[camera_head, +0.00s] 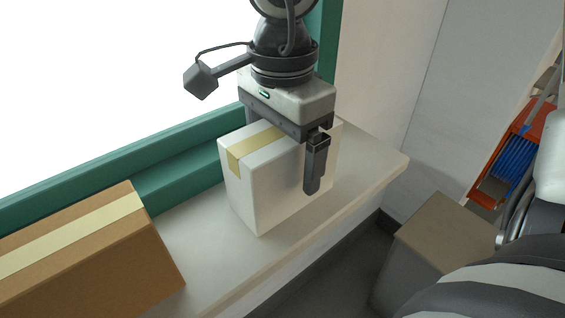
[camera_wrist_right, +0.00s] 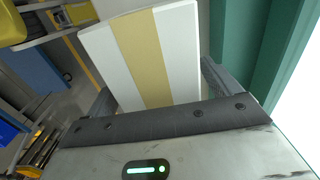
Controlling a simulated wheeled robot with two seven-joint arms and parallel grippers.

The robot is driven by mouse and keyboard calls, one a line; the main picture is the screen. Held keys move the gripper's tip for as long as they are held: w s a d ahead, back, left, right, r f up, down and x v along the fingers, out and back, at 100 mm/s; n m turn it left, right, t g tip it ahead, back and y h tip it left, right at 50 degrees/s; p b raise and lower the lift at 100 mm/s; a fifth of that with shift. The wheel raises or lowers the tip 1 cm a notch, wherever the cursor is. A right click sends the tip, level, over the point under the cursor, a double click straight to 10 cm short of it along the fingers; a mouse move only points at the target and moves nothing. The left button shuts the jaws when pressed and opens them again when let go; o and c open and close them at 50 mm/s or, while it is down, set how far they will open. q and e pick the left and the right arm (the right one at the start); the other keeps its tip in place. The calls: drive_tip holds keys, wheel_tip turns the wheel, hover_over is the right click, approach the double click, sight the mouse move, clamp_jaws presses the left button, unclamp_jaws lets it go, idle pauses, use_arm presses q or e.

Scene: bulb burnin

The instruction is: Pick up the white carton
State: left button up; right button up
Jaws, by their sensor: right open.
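The white carton (camera_head: 262,180) stands upright on the pale window ledge, with a yellow tape strip over its top and down one side. My right gripper (camera_head: 284,152) is at the carton from above, its jaws open. One finger hangs along the carton's room-facing side; the other is mostly hidden behind the carton. In the right wrist view the carton (camera_wrist_right: 98,50) with its tape lies between the two fingers of the right gripper (camera_wrist_right: 160,78). I cannot tell whether either finger touches it. My left gripper is not in view.
A brown taped carton (camera_head: 95,250) stands on the ledge (camera_head: 215,262) at lower left, with a gap between the cartons. A green window frame (camera_head: 170,180) runs behind. A grey box with a brown top (camera_head: 445,232) and an orange rack (camera_head: 512,150) stand at right.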

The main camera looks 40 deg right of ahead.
drive_tip(key=c, duration=1.2)
drive_tip(key=shift+r, duration=0.1)
